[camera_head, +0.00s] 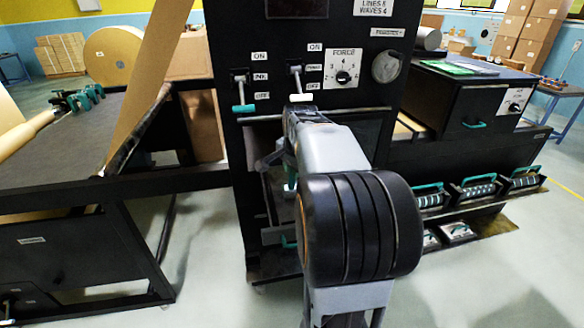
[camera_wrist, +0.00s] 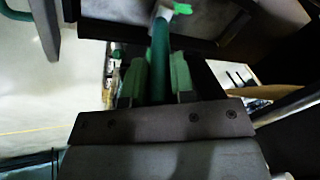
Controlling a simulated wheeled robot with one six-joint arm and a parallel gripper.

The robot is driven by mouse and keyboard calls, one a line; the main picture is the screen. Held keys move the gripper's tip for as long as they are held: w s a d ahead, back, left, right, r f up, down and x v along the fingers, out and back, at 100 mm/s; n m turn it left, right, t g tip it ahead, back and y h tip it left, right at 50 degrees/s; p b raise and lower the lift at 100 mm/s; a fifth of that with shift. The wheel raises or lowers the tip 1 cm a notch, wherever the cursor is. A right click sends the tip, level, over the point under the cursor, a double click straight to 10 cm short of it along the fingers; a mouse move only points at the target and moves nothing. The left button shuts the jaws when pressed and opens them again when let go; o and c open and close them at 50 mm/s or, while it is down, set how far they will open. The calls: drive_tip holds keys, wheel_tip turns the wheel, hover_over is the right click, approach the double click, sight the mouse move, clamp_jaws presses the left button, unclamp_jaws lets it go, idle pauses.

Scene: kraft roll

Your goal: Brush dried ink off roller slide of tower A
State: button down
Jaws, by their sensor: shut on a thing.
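My gripper (camera_wrist: 157,70) is shut on a slim teal handle (camera_wrist: 160,42) in the wrist view. The handle runs up from between the green fingers. A bright green piece (camera_wrist: 182,9) shows by its upper end, in front of a grey plate in a dark frame (camera_wrist: 228,18). I cannot tell if this is the brush or a slide handle. In the head view the black tower (camera_head: 255,122) stands ahead, with my arm reaching into its lower opening and hiding much of it. The roller slide and any dried ink are not clearly visible.
The tower panel has two levers and a force dial (camera_head: 343,76). A dark table (camera_head: 60,165) with a paper web stands left. A black cabinet (camera_head: 450,95) stands right, with several teal-handled rollers (camera_head: 475,188) below it. Pale floor is free at lower right.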

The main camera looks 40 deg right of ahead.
drive_tip(key=shift+s+a+b, duration=0.3)
drive_tip(key=shift+s+a, duration=0.05)
drive_tip(key=shift+s, duration=0.4)
drive_tip(key=shift+s+a+b, duration=0.25)
drive_tip(key=shift+s+a, duration=0.1)
drive_tip(key=shift+s, duration=0.4)
drive_tip(key=w+d+p, duration=0.4)
drive_tip(key=w+p, duration=0.1)
drive_tip(key=w, duration=0.4)
drive_tip(key=shift+w+d, duration=0.25)
drive_tip(key=shift+r, duration=0.15)
drive_tip(key=shift+r+p, duration=2.55)
drive_tip(key=shift+r, duration=0.35)
